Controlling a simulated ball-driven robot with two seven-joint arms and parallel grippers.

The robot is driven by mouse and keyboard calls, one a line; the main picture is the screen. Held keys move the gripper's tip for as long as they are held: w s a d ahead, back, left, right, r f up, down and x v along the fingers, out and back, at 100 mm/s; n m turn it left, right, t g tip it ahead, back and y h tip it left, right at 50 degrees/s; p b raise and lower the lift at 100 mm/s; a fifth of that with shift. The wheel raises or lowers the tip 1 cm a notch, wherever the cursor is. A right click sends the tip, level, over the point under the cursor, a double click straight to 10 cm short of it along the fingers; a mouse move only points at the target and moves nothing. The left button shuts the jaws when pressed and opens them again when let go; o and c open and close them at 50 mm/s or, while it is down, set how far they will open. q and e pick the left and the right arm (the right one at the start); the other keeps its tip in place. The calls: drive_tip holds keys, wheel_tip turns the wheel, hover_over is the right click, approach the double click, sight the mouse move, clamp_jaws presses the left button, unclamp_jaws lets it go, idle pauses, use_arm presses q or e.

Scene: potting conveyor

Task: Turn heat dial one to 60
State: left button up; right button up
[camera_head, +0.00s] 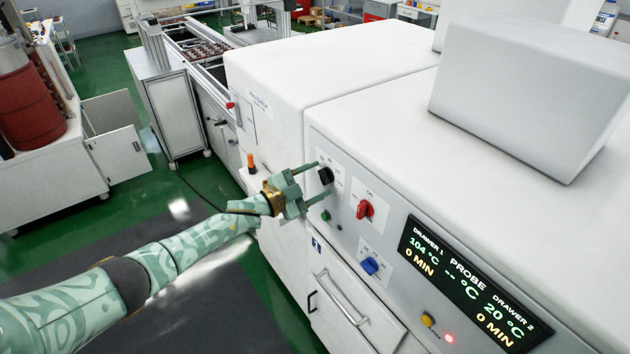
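A white machine has a slanted grey control panel (400,290). A black dial (326,175) sits at its far left end, with a red dial (365,209) and a blue dial (370,265) nearer me. The dial labels are too small to read, so I cannot tell which is heat dial one. My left gripper (318,178) is open, its fingers above and below the black dial; whether they touch it I cannot tell. The display (468,288) reads 104 °C and 0 MIN for drawer 1, 20 °C and 0 MIN for drawer 2. My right gripper is not in view.
A green button (325,215), a yellow button (428,320) and a lit red lamp (449,338) are on the panel. A drawer handle (342,298) sticks out below. A grey box (530,95) stands on top. Green floor (170,195) lies open at left.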

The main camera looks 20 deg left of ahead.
use_arm(q)
drive_tip(key=shift+s, duration=0.1)
drive_tip(key=b+v, duration=0.1)
drive_tip(key=v, duration=1.5)
drive_tip(key=shift+a, duration=0.15)
drive_tip(key=shift+f, duration=0.1)
